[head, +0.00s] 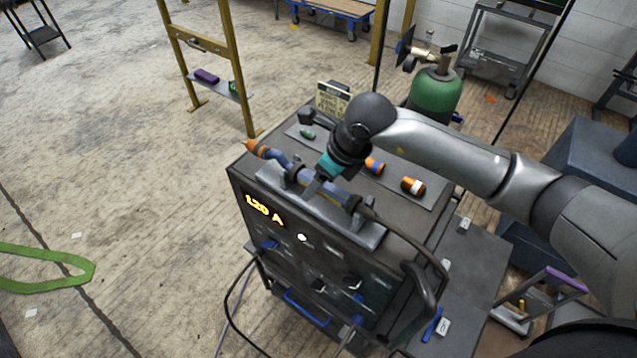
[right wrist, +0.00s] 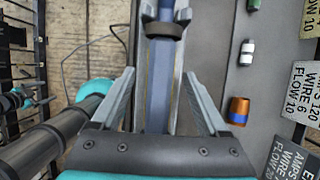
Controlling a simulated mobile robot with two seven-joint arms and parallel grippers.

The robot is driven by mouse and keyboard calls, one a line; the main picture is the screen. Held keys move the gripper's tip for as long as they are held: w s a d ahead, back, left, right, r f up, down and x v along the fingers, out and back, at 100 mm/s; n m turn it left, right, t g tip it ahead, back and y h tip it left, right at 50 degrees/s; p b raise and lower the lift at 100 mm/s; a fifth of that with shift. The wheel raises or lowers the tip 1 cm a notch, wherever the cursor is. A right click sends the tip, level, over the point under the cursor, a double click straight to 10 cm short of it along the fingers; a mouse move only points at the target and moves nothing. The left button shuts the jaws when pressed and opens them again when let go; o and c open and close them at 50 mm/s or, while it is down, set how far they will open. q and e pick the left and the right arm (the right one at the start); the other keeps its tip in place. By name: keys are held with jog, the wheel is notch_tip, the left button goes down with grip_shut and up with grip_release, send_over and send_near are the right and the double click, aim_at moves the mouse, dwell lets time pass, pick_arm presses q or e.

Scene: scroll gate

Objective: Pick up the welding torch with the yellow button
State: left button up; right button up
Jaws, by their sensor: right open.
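A welding torch with a blue handle (head: 316,188) and an orange tip lies on a grey cradle (head: 366,232) on top of the welding machine (head: 262,236). My right gripper (head: 318,186) is over the middle of the handle, coming down from above. In the right wrist view the open fingers (right wrist: 159,75) stand on either side of the blue handle (right wrist: 157,95), with a visible gap on each side. A dark collar on the handle shows further up. I cannot make out a yellow button on the torch. My left gripper is not in view.
Small orange, white and green parts (head: 412,186) lie on a grey strip behind the torch. A sign (head: 331,98) stands at the back of the machine. A green gas cylinder (head: 436,96) is behind it. A dark cable runs from the torch's rear. Open floor lies left.

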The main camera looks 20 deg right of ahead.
grip_shut()
dwell(0.6)
jog(key=shift+r, duration=0.1)
